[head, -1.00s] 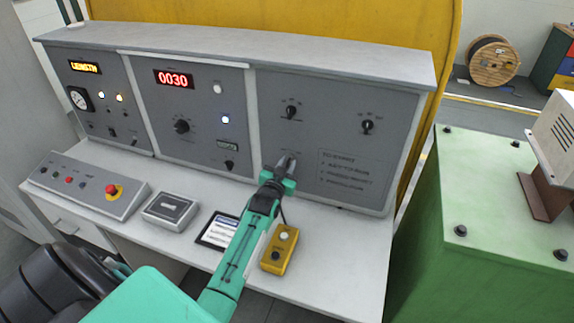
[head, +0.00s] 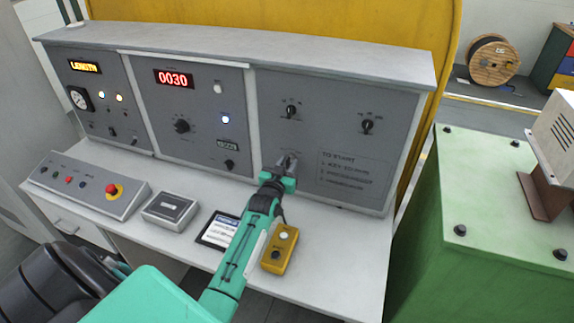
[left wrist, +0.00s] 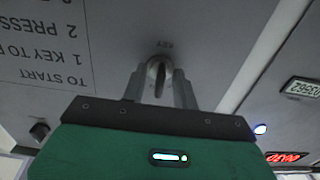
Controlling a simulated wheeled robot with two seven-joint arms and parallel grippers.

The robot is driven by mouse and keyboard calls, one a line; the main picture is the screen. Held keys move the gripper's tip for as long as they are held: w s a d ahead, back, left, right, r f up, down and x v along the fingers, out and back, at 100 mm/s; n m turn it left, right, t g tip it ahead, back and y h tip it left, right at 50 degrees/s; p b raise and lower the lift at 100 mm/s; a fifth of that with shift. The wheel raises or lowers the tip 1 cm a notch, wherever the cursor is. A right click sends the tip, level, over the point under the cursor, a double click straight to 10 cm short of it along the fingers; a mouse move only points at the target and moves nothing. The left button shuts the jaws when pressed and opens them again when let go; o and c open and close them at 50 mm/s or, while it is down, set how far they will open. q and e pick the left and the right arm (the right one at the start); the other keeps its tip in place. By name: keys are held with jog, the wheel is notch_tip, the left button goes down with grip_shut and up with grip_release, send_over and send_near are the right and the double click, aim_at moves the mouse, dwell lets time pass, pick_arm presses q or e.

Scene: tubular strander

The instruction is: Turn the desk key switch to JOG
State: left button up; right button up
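The key switch (left wrist: 159,78) is on the right-hand grey panel of the desk, under the lettering KEY in the left wrist view. A thin dark key stands out of its round metal collar. My left gripper (head: 286,163) is at the lower left of that panel in the head view. In the left wrist view its two grey fingers (left wrist: 160,88) stand on either side of the key, with gaps visible between. The fingers hide most of the switch in the head view, and I cannot read its position marks. My right gripper is not in view.
Two dark selector knobs (head: 290,111) (head: 367,126) sit above on the same panel. A yellow push-button box (head: 280,249) and a tablet (head: 218,230) lie below on the desk top beside my left arm. A red emergency button (head: 112,190) is at left. A green machine housing (head: 480,215) stands at right.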

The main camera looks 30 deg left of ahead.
pick_arm(q)
jog(key=b+v, duration=0.4)
jog(key=v, duration=0.9)
jog(key=shift+s, duration=0.4)
jog(key=shift+f, duration=0.1)
